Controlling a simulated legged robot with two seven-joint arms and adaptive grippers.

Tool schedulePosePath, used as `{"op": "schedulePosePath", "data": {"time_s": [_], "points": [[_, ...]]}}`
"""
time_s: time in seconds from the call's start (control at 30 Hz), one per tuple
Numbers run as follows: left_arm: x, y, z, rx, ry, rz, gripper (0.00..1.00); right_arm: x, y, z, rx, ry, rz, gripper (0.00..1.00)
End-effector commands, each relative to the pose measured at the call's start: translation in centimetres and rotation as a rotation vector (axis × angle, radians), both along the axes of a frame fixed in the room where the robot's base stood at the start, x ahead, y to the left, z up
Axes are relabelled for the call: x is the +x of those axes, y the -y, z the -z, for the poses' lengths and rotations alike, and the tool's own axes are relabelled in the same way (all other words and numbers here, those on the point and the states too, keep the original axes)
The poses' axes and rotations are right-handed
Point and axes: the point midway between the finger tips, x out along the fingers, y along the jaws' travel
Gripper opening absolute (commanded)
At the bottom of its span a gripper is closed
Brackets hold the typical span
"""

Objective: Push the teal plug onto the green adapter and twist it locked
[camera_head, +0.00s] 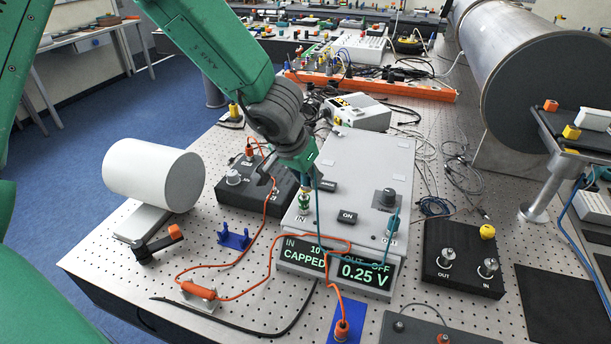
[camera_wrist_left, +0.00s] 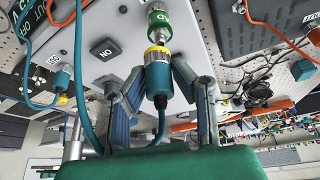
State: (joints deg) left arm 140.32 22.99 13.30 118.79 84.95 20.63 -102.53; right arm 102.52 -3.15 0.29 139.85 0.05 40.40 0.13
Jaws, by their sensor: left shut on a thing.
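My left gripper (camera_head: 299,176) is shut on the teal plug (camera_wrist_left: 158,76), which has a yellow ring at its front end. In the wrist view, the plug sits between both fingers and lines up with the green adapter (camera_wrist_left: 159,22). The yellow ring meets the adapter's near end; I cannot tell whether it is seated or locked. In the head view, the adapter (camera_head: 304,202) stands at the IN port of the grey box (camera_head: 347,175), right below the gripper, and the fingers mostly hide the plug. My right gripper is not in view.
The box display (camera_head: 337,267) reads IN CAPPED and OUT OFF 0.25 V. Another teal plug (camera_head: 392,224) sits at OUT. A teal cable hangs before the box. Orange leads, a blue holder (camera_head: 234,238), a white cylinder (camera_head: 153,174) and a black OUT/IN box (camera_head: 463,260) stand around it.

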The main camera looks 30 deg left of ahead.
Motion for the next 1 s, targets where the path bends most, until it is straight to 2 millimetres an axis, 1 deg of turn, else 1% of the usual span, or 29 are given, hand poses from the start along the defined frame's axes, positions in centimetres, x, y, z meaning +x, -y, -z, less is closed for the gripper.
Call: {"op": "schedulePosePath", "data": {"time_s": [0.13, 0.5, 0.77, 1.0], "points": [[0.0, 0.2, 0.3, 0.002, 0.0, 0.001, 0.0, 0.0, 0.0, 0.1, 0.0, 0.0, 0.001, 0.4], [0.0, -0.3, 1.2, -0.006, 0.0, -0.001, 0.0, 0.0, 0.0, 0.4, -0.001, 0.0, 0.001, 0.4], [0.0, -0.2, 1.7, -0.003, 0.0, 0.001, 0.0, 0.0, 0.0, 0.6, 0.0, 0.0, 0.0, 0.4], [0.0, 0.0, 1.6, 0.0, -0.002, 0.0, 0.0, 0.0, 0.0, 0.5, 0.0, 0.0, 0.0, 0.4]]}}
